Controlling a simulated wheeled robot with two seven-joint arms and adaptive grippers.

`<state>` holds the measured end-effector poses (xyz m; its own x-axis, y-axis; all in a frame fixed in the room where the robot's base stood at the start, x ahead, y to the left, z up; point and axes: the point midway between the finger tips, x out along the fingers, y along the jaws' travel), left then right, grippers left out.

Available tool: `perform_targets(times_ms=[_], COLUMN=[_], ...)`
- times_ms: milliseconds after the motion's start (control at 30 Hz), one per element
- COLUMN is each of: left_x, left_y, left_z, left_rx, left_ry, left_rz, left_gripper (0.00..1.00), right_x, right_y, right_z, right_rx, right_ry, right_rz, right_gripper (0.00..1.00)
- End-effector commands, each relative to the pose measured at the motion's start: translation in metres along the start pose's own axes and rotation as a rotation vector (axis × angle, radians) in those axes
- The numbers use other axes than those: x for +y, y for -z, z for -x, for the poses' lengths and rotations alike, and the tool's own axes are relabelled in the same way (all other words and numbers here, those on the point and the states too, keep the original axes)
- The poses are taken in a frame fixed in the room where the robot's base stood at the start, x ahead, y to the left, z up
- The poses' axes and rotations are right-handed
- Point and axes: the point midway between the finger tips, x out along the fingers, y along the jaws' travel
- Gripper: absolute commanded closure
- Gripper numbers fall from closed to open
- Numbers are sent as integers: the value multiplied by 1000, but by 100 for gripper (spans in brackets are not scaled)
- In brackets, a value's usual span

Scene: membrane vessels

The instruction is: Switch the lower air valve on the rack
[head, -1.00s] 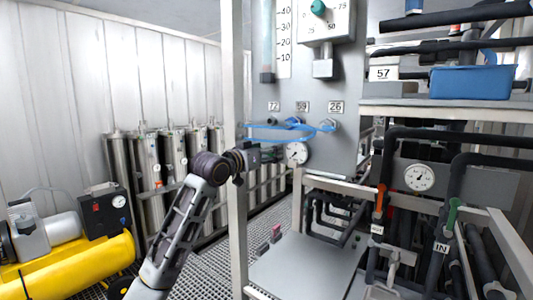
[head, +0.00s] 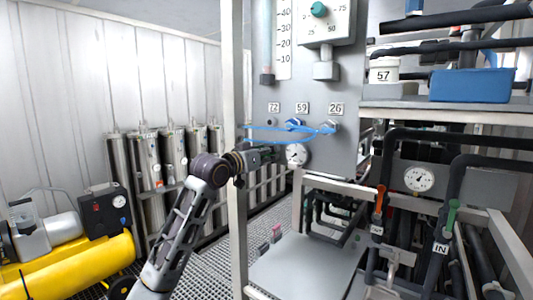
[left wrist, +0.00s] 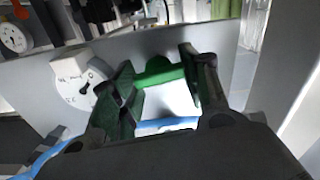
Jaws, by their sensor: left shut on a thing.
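My left gripper (head: 268,154) is in front of the grey rack panel (head: 345,100), below its numbered fittings and just left of a round gauge (head: 297,154). In the left wrist view the gripper (left wrist: 160,95) has its fingers on either side of a green handle (left wrist: 160,72), shut on it. I take this handle for the lower air valve. In the head view my arm and gripper hide the handle, so its angle cannot be told there. The gauge also shows in the left wrist view (left wrist: 78,82). My right gripper is not in view.
Thin blue tubes (head: 285,130) run from the panel fittings close above the gripper. A rack post (head: 236,220) stands beside my forearm. A yellow compressor tank (head: 80,268) is at lower left. Red (head: 380,197) and green (head: 451,213) valve levers are at right.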

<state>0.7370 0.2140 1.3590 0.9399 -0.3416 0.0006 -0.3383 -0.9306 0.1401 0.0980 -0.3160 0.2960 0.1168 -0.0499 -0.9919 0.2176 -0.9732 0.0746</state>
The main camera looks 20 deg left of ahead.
Motion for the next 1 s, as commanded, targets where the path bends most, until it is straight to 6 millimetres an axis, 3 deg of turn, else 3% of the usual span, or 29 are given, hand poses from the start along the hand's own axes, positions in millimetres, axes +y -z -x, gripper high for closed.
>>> perform_targets(times_ms=[233, 700, 1000], left_x=[0, -1, -2], left_y=[1, 2, 1], left_z=[-1, -1, 0], left_rx=[-3, -4, -3], left_ry=[0, 0, 2], left_rz=[125, 435, 623], left_gripper=[78, 78, 78], right_x=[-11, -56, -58], right_y=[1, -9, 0], right_z=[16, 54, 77], right_rx=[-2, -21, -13], right_ry=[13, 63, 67], right_rz=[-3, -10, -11], right_gripper=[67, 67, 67])
